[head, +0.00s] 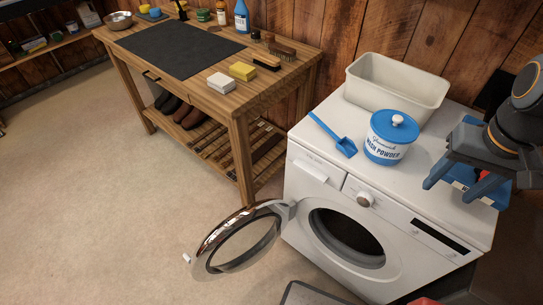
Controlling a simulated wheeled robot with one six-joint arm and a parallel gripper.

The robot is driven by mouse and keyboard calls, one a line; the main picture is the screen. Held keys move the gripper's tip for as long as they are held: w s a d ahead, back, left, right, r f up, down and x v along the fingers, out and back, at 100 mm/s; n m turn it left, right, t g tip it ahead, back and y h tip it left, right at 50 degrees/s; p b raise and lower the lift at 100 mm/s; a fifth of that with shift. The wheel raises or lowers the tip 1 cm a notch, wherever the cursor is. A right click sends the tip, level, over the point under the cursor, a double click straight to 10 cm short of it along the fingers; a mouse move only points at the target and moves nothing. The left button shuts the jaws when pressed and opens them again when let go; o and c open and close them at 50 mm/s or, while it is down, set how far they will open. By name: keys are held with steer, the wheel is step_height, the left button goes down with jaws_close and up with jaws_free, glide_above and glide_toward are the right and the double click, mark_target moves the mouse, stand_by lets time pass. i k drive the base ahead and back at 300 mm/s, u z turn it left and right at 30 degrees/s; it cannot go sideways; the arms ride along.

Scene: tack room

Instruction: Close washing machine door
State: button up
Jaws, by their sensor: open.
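The white washing machine (322,200) stands against the wooden wall, right of centre. Its round door (215,232), a shiny ring with a glass middle, is swung wide open to the left on a hinge at the left of the opening. The dark drum opening (347,235) is uncovered. My gripper (448,192) is at the right, over the right part of the machine's top, with its fingers apart. It is well away from the door. A blue object behind the fingers is partly hidden by them.
On the machine's top are a wash powder tub (388,148), a blue scoop (335,137) and a cream bin (397,88). A wooden bench (262,92) with brushes and sponges stands to the left. The floor (90,200) left of the door is clear. A dark-edged grey object (308,294) lies at the bottom.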

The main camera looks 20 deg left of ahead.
mark_target(201, 270)
steer(key=k, duration=0.5)
steer(key=z, duration=2.9)
steer(key=k, duration=2.55)
steer(key=u, duration=1.9)
steer(key=i, duration=0.5)
steer(key=u, duration=0.4)
